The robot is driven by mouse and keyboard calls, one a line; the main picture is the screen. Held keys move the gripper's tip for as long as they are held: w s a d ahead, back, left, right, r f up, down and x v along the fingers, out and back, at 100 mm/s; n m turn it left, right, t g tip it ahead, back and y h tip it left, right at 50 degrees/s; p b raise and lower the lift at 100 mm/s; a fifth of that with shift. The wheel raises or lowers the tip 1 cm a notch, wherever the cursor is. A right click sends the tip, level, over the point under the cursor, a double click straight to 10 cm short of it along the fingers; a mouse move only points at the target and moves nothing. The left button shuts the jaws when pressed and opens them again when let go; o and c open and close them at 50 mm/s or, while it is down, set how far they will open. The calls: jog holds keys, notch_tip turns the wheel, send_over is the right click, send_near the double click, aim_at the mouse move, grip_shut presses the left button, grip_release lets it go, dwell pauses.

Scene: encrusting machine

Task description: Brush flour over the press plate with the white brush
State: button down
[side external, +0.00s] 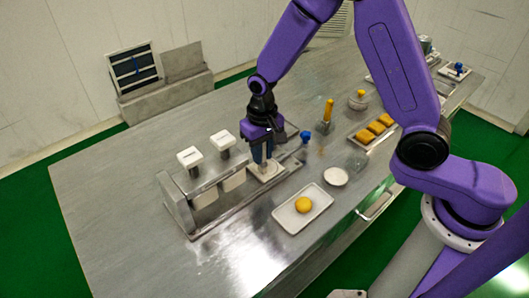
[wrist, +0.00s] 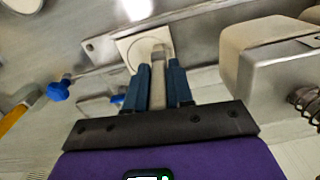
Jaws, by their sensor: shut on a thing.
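My gripper (side external: 260,152) points down at the right end of the metal press frame. In the wrist view its blue fingers (wrist: 157,85) are shut on a pale upright handle, which I take to be the white brush (wrist: 158,72). The brush's lower end is over the white square press plate (wrist: 128,45), which bears a round outline. I cannot tell whether the bristles touch it. The plate also shows below my gripper in the side view (side external: 268,173). A small bowl of white flour (side external: 335,177) stands to the right.
Two white-topped press units (side external: 206,153) stand left of my gripper; a metal block (wrist: 270,60) is close on the right in the wrist view. A white tray (side external: 284,217) holds a yellow ball. An orange-handled tool (side external: 328,111) and a blue-knobbed item (side external: 305,137) stand behind.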

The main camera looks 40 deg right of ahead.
jog(key=w, duration=0.3)
jog(key=shift+w, duration=0.15)
jog(key=shift+d, duration=1.55)
jog(key=shift+s+d, duration=0.2)
jog(key=shift+s, duration=2.3)
jog(key=shift+w, duration=2.35)
jog(key=shift+s, duration=2.35)
jog(key=shift+s+r, duration=0.15)
jog(key=shift+r, duration=0.05)
notch_tip(320, 180, up, 8)
